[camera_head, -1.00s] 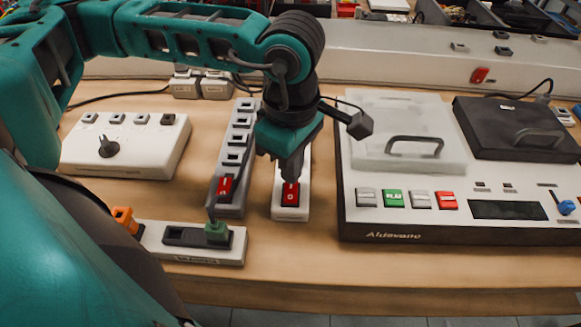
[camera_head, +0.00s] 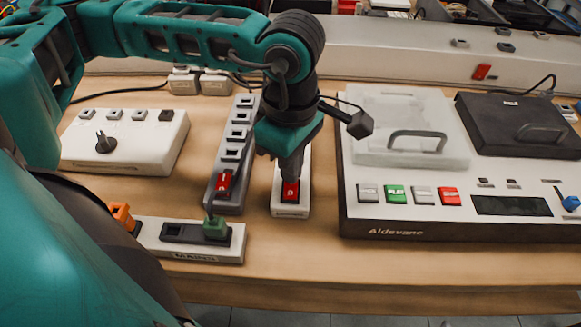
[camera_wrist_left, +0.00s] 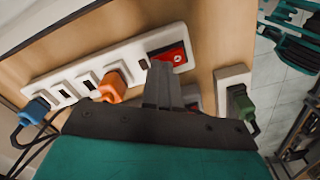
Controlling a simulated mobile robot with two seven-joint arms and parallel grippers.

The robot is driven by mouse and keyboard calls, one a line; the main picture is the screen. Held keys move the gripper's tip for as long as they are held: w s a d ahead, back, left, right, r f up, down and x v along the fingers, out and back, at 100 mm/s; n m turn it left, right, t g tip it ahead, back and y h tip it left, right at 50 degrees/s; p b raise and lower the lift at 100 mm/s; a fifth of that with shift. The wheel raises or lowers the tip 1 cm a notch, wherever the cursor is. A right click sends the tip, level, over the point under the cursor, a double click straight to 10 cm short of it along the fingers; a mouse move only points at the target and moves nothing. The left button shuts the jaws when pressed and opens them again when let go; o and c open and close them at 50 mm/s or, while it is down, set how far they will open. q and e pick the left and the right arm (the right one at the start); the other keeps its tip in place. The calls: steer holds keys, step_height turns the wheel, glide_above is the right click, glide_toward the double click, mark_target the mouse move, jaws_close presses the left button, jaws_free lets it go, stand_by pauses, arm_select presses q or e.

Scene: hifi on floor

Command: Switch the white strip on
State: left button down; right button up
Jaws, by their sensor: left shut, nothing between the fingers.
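The white strip (camera_head: 290,211) lies on the wooden bench, its red rocker switch (camera_head: 290,190) at the near end, with a pale mark on it. The strip's far part is hidden behind my left gripper (camera_head: 289,177), which points down, shut and empty, just over the switch. In the left wrist view the white strip (camera_wrist_left: 135,49) holds an orange plug and a blue plug, and its red switch (camera_wrist_left: 171,54) is just beyond the shut fingertips (camera_wrist_left: 160,68). Whether the tips touch the switch, I cannot tell. My right gripper is not in view.
A grey strip (camera_head: 231,170) with its own red switch lies close on the left. A white box with a knob (camera_head: 125,145) stands further left. A short strip with a green plug (camera_head: 200,251) lies in front. A large console (camera_head: 450,225) stands right.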

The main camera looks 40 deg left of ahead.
arm_select(q)
steer(key=shift+f+b, duration=0.5)
steer(key=shift+f, duration=0.05)
steer(key=shift+r, duration=0.15)
steer(key=shift+r+p, duration=2)
steer(key=shift+r, duration=1.45)
